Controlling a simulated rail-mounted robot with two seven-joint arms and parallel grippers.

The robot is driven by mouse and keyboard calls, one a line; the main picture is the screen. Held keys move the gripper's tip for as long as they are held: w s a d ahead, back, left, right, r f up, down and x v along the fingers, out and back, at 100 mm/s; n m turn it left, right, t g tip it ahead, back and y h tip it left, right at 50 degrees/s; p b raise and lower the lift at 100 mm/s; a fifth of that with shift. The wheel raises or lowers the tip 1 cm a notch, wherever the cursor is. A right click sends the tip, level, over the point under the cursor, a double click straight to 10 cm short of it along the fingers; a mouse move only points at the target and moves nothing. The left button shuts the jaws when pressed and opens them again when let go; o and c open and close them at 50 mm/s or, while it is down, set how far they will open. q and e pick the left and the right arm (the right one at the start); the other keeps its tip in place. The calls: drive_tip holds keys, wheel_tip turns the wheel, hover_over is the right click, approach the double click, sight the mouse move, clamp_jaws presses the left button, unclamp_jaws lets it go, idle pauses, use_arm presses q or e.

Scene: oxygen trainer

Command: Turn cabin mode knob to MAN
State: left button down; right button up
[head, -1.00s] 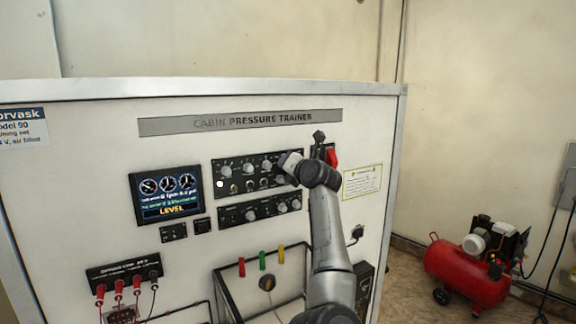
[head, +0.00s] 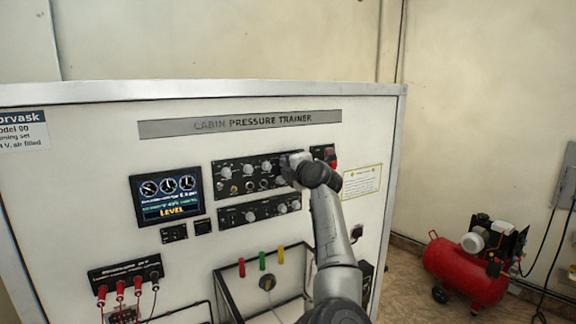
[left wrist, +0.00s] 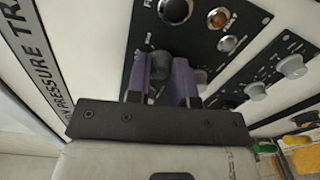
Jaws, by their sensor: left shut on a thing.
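The upper black control panel (head: 242,164) on the trainer's white face carries knobs and small toggles. My left gripper (head: 288,163) is at the right end of this panel, and my wrist covers part of it. In the left wrist view my left gripper's purple fingers (left wrist: 172,84) stand on both sides of a dark grey knob (left wrist: 170,66) and are shut on it. The knob's label and pointer are hidden, so I cannot read its setting. The display (head: 166,195) reads LEVEL. My right gripper is not in view.
A red part (head: 332,160) on a small black panel sits close to the right of my wrist. The lower knob panel (head: 251,210) is just below. Red, green and yellow fittings (head: 262,260) stand lower down. A red compressor (head: 465,270) is on the floor at right.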

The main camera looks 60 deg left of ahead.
use_arm(q)
drive_tip(key=shift+m, duration=0.3)
drive_tip(key=c, duration=1)
unclamp_jaws()
drive_tip(key=d+b, duration=0.4)
drive_tip(key=d, duration=0.9)
drive_tip(key=shift+s+d+r+b, duration=0.25)
drive_tip(key=shift+d+b, duration=0.05)
drive_tip(key=shift+d, duration=0.1)
